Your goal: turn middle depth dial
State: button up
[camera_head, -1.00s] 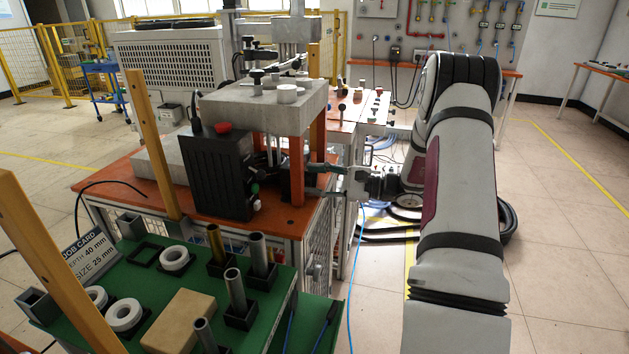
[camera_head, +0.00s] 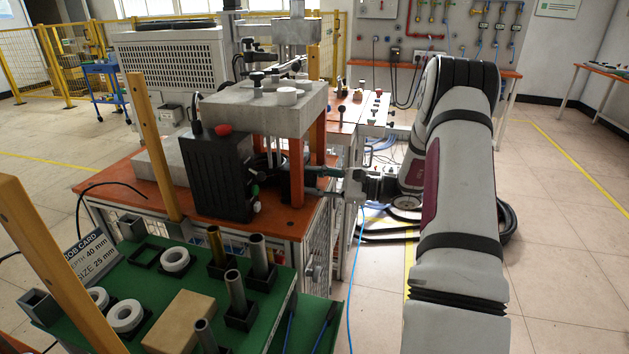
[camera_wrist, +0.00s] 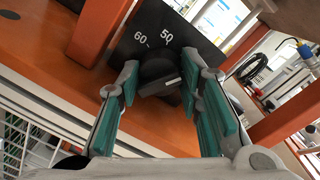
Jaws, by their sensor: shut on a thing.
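The dark dial (camera_wrist: 157,72) sits on a black plate (camera_wrist: 135,42) marked 60 and 50 in white. In the wrist view my gripper (camera_wrist: 158,82) has its green-padded fingers on both sides of the dial and is shut on it. A grey bar crosses the dial's near face. Other marks on the plate are out of view or hidden. In the head view my gripper (camera_head: 308,186) reaches in from the right, beside the orange post under the grey block. The dial cannot be made out there.
Orange posts (camera_wrist: 98,32) flank the dial. A black box (camera_head: 217,178) stands left of my gripper on the orange table (camera_head: 290,222). A green bench (camera_head: 180,258) in front holds tubes, white rings and a job card. Open floor lies to the right.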

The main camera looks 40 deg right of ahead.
jog(key=m+p, duration=0.2)
jog(key=m, duration=0.2)
jog(key=shift+d+r, duration=0.1)
jog(key=shift+m+p, duration=0.7)
jog(key=shift+m, duration=1.2)
jog(key=o, duration=0.8)
jog(key=shift+o, duration=0.2)
jog(key=v, duration=1.2)
jog(key=shift+f, duration=0.4)
